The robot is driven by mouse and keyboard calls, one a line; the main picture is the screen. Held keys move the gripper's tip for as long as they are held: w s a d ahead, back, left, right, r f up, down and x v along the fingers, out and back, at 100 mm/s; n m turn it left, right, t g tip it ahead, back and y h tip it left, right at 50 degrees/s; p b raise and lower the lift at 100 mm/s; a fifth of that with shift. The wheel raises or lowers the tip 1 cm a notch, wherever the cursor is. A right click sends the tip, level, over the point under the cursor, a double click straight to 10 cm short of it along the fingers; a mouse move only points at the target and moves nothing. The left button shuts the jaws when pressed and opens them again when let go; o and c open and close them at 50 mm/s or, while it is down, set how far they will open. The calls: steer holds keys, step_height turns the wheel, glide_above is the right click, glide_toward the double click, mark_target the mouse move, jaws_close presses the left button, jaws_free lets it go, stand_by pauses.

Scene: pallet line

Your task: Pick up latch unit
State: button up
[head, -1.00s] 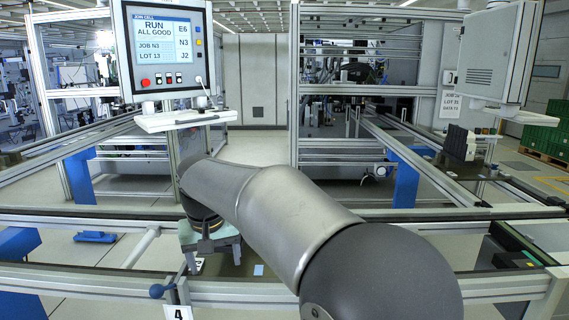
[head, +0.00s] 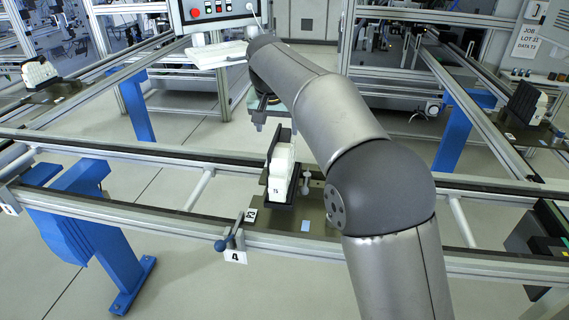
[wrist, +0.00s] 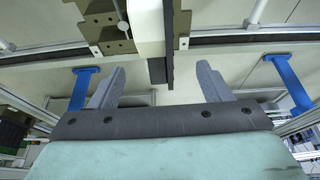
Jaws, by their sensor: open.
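A white block with a black upright plate (head: 283,172), apparently the latch unit, stands on a dark pallet (head: 316,222) on the rail by the sign 4. In the wrist view the unit (wrist: 147,28) shows at the top, its black plate reaching down towards the gap between my fingers. My gripper (head: 266,118) is behind and above the unit in the head view. In the wrist view my gripper (wrist: 157,84) is open and empty, its two grey fingers apart, with the unit beyond the tips. No contact shows.
Similar units stand on pallets at the left (head: 38,72) and right (head: 524,104). A blue-knobbed lever (head: 228,238) is on the front rail left of the pallet. A control panel (head: 215,10) and white shelf (head: 212,54) are close behind my arm.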

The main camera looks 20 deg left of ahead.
mark_target(282, 143)
steer(key=x, duration=0.3)
steer(key=shift+w+f, duration=0.2)
steer(key=shift+f, duration=0.1)
steer(key=x, duration=0.1)
steer(key=p+x, duration=0.1)
steer(key=x, duration=0.1)
steer(key=p+x, duration=0.1)
steer(key=shift+w+d+f, duration=0.2)
steer(key=shift+w+d, duration=0.1)
steer(key=shift+d, duration=0.05)
steer(key=shift+w+a+f, duration=0.1)
steer(key=shift+w+f, duration=0.1)
steer(key=shift+f, duration=0.3)
steer(key=c, duration=1.5)
steer(key=shift+r, duration=0.1)
jaws_close()
steer(key=shift+r, duration=0.1)
